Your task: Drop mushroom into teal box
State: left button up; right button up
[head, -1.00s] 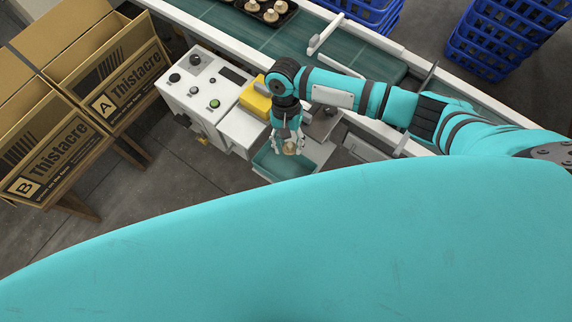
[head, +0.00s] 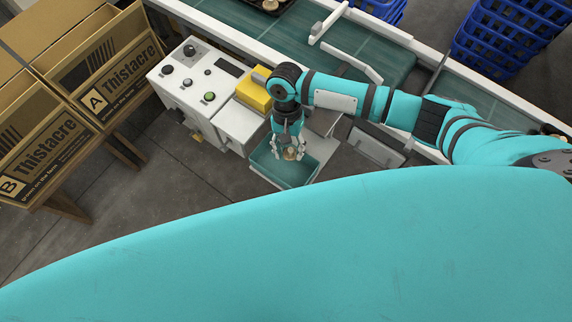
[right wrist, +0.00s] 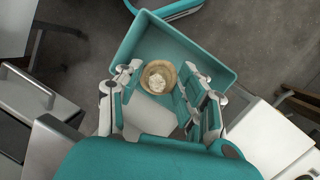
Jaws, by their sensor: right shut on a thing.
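A pale tan mushroom (head: 291,153) sits between the fingers of my right gripper (head: 290,148), which is shut on it. In the right wrist view the mushroom (right wrist: 158,77) shows its cap rim and whitish stem between the fingertips (right wrist: 160,85). The teal box (head: 262,169) is directly below the gripper in the head view. In the right wrist view its open inside and rim (right wrist: 226,78) surround the mushroom. How high the mushroom is above the box floor is hard to tell. My left gripper is not in view.
A white control panel (head: 190,92) with a yellow block (head: 254,96) stands beside the box. Cardboard cartons (head: 100,75) are at left. A green conveyor (head: 345,48) runs behind, with a dark tray of mushrooms at the top. Blue crates (head: 500,45) stand at upper right.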

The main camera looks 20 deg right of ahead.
jog(key=o, duration=0.9)
jog(key=shift+c, duration=0.2)
jog(key=shift+r, duration=0.1)
jog(key=v, duration=1.2)
